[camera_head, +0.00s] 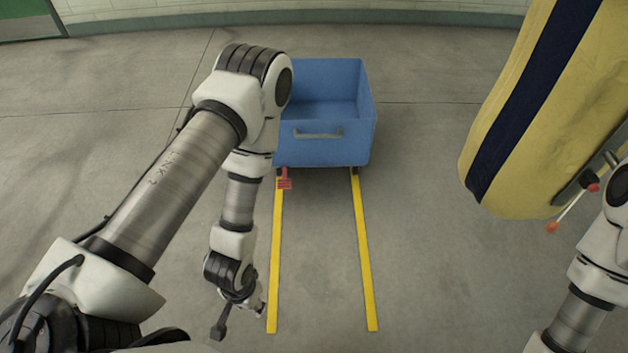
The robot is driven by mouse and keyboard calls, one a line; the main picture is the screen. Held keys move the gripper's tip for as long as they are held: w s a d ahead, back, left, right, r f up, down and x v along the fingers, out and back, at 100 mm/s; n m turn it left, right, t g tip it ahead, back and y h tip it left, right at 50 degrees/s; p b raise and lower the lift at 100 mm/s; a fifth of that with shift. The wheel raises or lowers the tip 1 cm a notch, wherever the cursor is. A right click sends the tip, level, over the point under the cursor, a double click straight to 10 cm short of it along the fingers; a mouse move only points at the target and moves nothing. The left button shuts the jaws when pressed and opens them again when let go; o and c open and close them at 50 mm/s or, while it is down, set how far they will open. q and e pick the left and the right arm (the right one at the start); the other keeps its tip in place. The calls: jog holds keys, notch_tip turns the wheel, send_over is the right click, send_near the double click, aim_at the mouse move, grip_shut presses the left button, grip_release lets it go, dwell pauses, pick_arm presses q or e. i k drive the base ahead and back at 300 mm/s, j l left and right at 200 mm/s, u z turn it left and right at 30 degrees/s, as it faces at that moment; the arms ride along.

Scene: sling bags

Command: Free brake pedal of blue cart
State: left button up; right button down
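The blue cart (357,110) is an open-topped box with a grey handle on its near side, at the upper middle of the head view. A small red pedal (285,184) sits at its lower left front corner, by a caster. My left arm crosses in front of the cart's left side. My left gripper (240,318) hangs low, left of the left yellow line, well short of the pedal. Its fingers look spread apart and empty. My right arm shows at the right edge; its gripper is not visible.
Two yellow floor lines (365,265) run from the cart toward me, with clear floor between them. A large yellow bag with a dark stripe (545,110) hangs at the right. A pale rod with an orange tip (570,208) shows beside it. A wall stands behind.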

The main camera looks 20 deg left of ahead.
aim_at(284, 183)
jog(key=i+j+z, duration=0.1)
jog(key=j, duration=0.65)
jog(key=i+j+z, duration=0.1)
jog(key=i+j, duration=0.15)
jog(key=j, duration=0.5)
jog(key=i+j+z, duration=0.1)
jog(key=j, duration=0.7)
jog(key=i+j, duration=0.1)
jog(key=j, duration=0.65)
jog(key=i+j+z, duration=0.15)
jog(key=j, duration=0.65)
